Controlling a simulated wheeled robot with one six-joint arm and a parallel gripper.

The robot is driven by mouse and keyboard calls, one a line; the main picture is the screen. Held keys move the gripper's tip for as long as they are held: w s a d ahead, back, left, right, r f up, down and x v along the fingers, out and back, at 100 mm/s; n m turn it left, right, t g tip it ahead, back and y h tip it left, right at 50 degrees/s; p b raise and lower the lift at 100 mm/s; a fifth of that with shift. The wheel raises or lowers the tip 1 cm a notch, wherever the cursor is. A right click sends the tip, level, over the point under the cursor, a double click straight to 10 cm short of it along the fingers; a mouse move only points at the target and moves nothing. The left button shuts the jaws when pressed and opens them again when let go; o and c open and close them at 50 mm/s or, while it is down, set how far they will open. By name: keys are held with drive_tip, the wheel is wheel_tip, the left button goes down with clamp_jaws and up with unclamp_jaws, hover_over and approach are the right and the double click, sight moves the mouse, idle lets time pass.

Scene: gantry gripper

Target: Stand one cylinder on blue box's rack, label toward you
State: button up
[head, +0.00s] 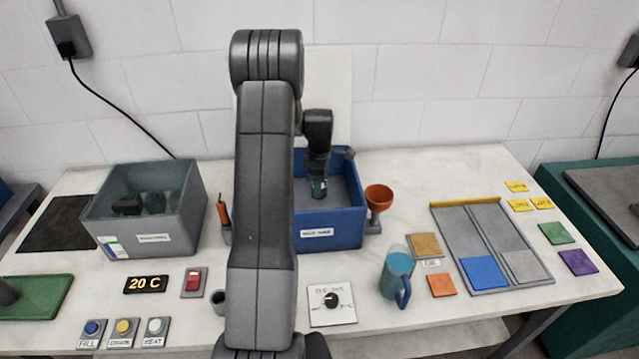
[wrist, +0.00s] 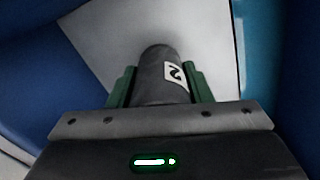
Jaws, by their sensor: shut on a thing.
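My gripper (head: 319,188) is down inside the blue box (head: 333,228), which has a white label on its front. In the wrist view its green fingers are shut on a dark grey cylinder (wrist: 158,80). A white label with a "2" (wrist: 174,72) is on the cylinder's side, right of its middle. A light grey surface (wrist: 105,35) lies beyond the cylinder between blue walls; I cannot tell if the cylinder touches it. My arm hides the left part of the blue box in the head view.
A grey box (head: 150,243) with dark objects inside stands left. An orange funnel (head: 379,196) stands close to the blue box's right side. A grey tray (head: 490,225) lies right.

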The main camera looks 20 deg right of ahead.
drive_tip(key=shift+f, duration=0.2)
drive_tip(key=o, duration=1.3)
drive_tip(key=shift+r, duration=0.1)
wheel_tip(320, 180, up, 12)
drive_tip(key=shift+r+b, duration=0.15)
drive_tip(key=shift+b, duration=0.65)
